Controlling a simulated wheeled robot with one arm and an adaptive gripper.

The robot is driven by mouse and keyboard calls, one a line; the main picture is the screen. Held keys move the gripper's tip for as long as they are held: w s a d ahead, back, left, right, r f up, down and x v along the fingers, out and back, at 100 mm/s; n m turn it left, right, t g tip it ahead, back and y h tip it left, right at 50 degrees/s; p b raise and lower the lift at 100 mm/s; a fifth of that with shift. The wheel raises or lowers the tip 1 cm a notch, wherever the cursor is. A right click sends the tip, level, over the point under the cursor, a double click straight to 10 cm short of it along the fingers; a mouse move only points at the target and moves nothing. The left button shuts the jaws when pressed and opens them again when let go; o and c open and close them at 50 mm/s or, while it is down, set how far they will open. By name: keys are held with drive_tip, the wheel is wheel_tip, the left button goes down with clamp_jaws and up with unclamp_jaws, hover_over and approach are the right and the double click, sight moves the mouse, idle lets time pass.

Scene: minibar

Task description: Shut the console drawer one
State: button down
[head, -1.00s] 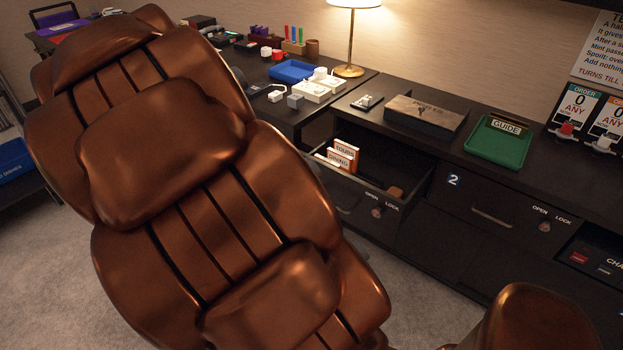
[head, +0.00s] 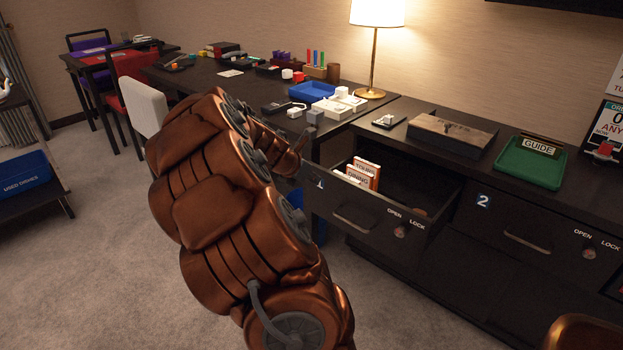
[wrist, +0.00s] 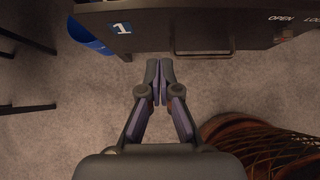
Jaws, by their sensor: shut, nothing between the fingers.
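Console drawer one (head: 345,211), dark with a white 1 on a blue label, is pulled open at the left of the console. White and orange cards (head: 362,174) stand inside it. Its bar handle (head: 352,220) and OPEN/LOCK knob (head: 400,232) are on the front. In the wrist view, the drawer front (wrist: 190,30) lies across the top and its handle (wrist: 202,52) is just beyond my fingertips. My gripper (wrist: 158,72) is shut and empty, pointing at the drawer front with a small gap visible.
Drawer two (head: 510,230) is closed to the right. A wooden box (head: 450,135) and green tray (head: 530,163) stand on the console top. A blue bin (wrist: 88,35) is on the floor by the drawer's left end. Carpet in front is clear.

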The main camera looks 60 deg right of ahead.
sight(337, 181)
drive_tip(key=shift+s+d+f+b, duration=0.3)
drive_tip(key=shift+d+f, duration=0.45)
drive_tip(key=shift+d, duration=0.65)
drive_tip(key=shift+s+d+f+b, duration=0.15)
drive_tip(key=shift+s+d+f, duration=0.15)
drive_tip(key=shift+d+f, duration=0.8)
drive_tip(key=shift+s+d+f+b, duration=0.3)
drive_tip(key=shift+d+f, duration=0.15)
drive_tip(key=shift+d, duration=1.2)
drive_tip(key=shift+d, duration=0.1)
